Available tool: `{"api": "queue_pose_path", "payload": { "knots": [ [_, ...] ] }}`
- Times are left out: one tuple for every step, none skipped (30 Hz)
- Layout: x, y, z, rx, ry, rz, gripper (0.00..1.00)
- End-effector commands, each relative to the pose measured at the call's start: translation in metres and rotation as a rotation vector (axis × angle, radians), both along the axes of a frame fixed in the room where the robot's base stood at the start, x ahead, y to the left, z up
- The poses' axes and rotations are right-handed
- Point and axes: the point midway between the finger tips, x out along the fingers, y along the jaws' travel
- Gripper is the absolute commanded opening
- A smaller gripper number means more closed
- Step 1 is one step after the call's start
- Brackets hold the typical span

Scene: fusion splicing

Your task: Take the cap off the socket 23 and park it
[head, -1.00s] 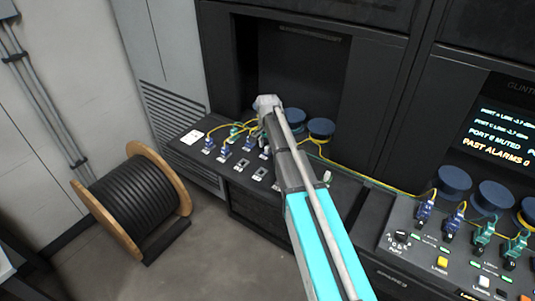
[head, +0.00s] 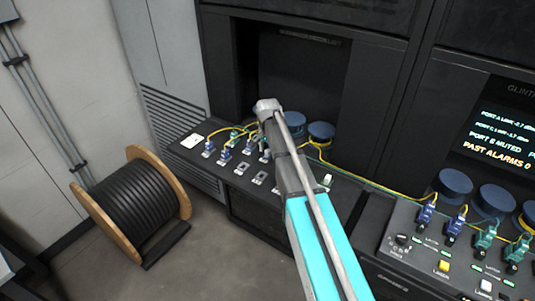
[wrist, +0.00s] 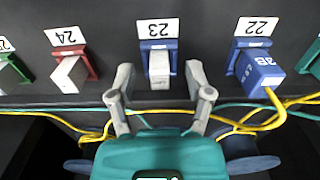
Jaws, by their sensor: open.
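In the wrist view, socket 23 (wrist: 159,44) is a blue frame below a white label reading 23, with a pale grey cap (wrist: 159,66) in it. My gripper (wrist: 159,72) is open, with one fingertip to the left of the cap and one to the right. Gaps show between both fingertips and the cap. In the head view my gripper (head: 268,106) is over the sloped panel (head: 215,178) at the recess, and my arm hides part of the sockets there.
Blue socket 22 (wrist: 255,60) holds a blue plug with a yellow cable. Red socket 24 (wrist: 68,62) has a pale cap. Yellow and green cables (wrist: 60,121) run below the sockets. A cable drum (head: 135,205) stands on the floor at left; a second console (head: 440,250) is at right.

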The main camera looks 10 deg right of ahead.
Motion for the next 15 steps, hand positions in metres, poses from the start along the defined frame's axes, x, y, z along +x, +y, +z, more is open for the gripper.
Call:
{"api": "queue_pose_path", "payload": {
  "knots": [
    [0.0000,0.0000,0.0000,0.000,0.000,0.000,0.66],
    [0.0000,0.0000,0.0000,0.000,0.000,0.000,0.66],
    [0.0000,0.0000,0.0000,0.000,0.000,0.000,0.66],
    [-0.0001,-0.0001,0.0000,0.000,0.000,0.000,0.66],
    [-0.0001,-0.0001,0.0000,0.000,0.000,0.000,0.66],
    [-0.0001,-0.0001,0.0000,0.000,0.000,0.000,0.66],
    [-0.0001,-0.0001,0.0000,0.000,0.000,0.000,0.66],
    [-0.0001,-0.0001,0.0000,0.000,0.000,0.000,0.66],
    [-0.0001,-0.0001,0.0000,0.000,0.000,0.000,0.66],
    [-0.0001,-0.0001,0.0000,0.000,0.000,0.000,0.60],
    [-0.0001,-0.0001,0.0000,0.000,0.000,0.000,0.55],
    [-0.0001,-0.0001,0.0000,0.000,0.000,0.000,0.47],
    [-0.0001,-0.0001,0.0000,0.000,0.000,0.000,0.42],
    [-0.0001,-0.0001,0.0000,0.000,0.000,0.000,0.36],
    [-0.0001,-0.0001,0.0000,0.000,0.000,0.000,0.29]
  ]
}}
